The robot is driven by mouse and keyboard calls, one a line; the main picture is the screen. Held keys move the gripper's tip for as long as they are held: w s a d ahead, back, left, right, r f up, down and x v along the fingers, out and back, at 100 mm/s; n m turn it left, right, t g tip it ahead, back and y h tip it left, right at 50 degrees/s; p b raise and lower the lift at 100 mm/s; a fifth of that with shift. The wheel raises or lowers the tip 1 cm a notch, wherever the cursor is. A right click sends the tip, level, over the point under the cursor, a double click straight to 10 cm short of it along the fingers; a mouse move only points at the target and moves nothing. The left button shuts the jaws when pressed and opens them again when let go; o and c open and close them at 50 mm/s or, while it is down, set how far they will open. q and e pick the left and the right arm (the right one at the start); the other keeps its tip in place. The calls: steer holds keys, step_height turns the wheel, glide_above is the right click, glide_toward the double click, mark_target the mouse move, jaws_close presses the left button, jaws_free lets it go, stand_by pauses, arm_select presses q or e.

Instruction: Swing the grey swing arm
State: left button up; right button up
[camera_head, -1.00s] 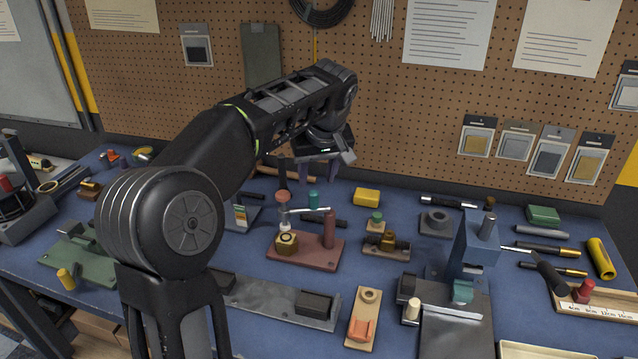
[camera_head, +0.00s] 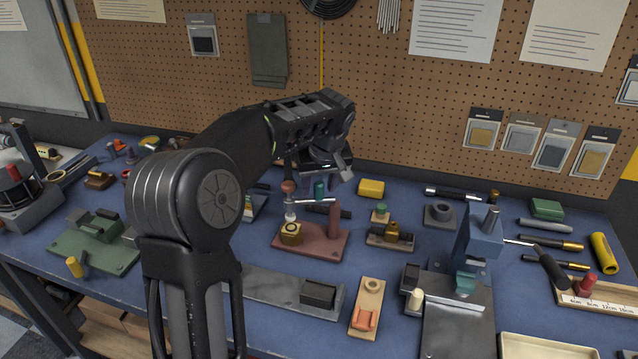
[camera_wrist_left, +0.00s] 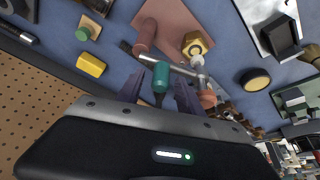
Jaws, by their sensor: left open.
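The grey swing arm (camera_head: 315,200) is a thin bar on a dark red base (camera_head: 316,245). It runs left from a dark red post (camera_head: 334,222) to a white fitting and red knob (camera_head: 288,187) above a brass nut (camera_head: 291,233). The bar also shows in the left wrist view (camera_wrist_left: 182,69), with the post (camera_wrist_left: 146,35) and nut (camera_wrist_left: 195,44). My left gripper (camera_head: 319,182) is open and empty, just behind and above the bar. In the left wrist view, a teal handle (camera_wrist_left: 161,74) appears between its fingers (camera_wrist_left: 158,94); I cannot tell whether they touch it. My right gripper is out of view.
A yellow block (camera_head: 371,188) and a brass-fitted small stand (camera_head: 391,236) lie to the right. A blue press (camera_head: 478,240) stands further right. A grey rail (camera_head: 270,287) lies in front. The pegboard (camera_head: 390,120) rises behind the blue bench.

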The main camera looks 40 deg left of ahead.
arm_select(q)
steer(key=shift+c, duration=0.2)
jaws_close()
stand_by(0.3)
stand_by(1.0)
